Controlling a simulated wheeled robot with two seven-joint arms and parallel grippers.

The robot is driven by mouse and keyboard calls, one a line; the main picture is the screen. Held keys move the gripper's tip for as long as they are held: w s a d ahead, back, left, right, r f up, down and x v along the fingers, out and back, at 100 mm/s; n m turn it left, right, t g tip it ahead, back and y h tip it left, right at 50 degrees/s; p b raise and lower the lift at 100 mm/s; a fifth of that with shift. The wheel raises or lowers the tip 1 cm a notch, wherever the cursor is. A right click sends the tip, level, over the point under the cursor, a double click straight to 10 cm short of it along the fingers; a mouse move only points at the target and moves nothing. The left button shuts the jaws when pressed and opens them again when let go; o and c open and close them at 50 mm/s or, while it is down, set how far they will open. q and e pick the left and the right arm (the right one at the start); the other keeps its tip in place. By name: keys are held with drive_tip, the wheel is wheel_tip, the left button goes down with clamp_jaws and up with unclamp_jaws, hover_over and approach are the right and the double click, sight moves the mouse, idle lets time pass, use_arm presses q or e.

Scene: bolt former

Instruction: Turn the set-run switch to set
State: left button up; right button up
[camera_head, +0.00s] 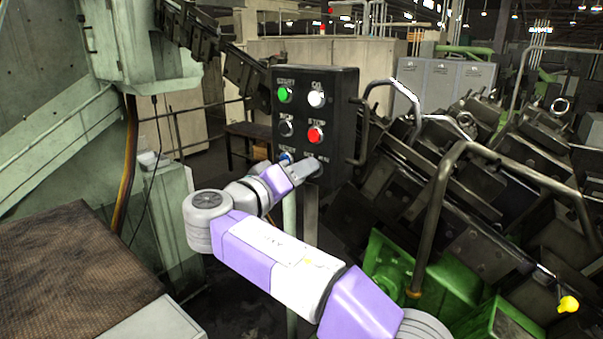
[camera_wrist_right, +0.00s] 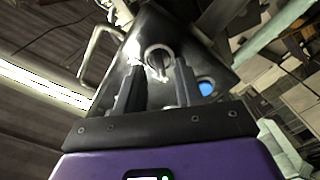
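A black control box (camera_head: 335,112) stands upright on a post in the head view, with green, white, dark and red buttons. The set-run switch sits at its lower right, mostly hidden there behind my right gripper (camera_head: 306,170). In the right wrist view the switch (camera_wrist_right: 158,57) is a round silver ring with a small knob. My right gripper also shows there (camera_wrist_right: 157,78), its two dark fingers apart and facing the box. The switch shows in the gap between the fingertips. I cannot tell if a finger touches it. My left gripper is out of view.
A blue button (camera_wrist_right: 206,86) is just beside the right finger. A bent metal handle (camera_head: 360,132) sticks out from the box's right side. Dark machinery and a curved rail (camera_head: 437,205) fill the right. A brown textured platform (camera_head: 70,265) lies at lower left.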

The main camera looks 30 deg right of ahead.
drive_tip(key=b+v, duration=0.1)
drive_tip(key=v, duration=0.6)
idle(0.4)
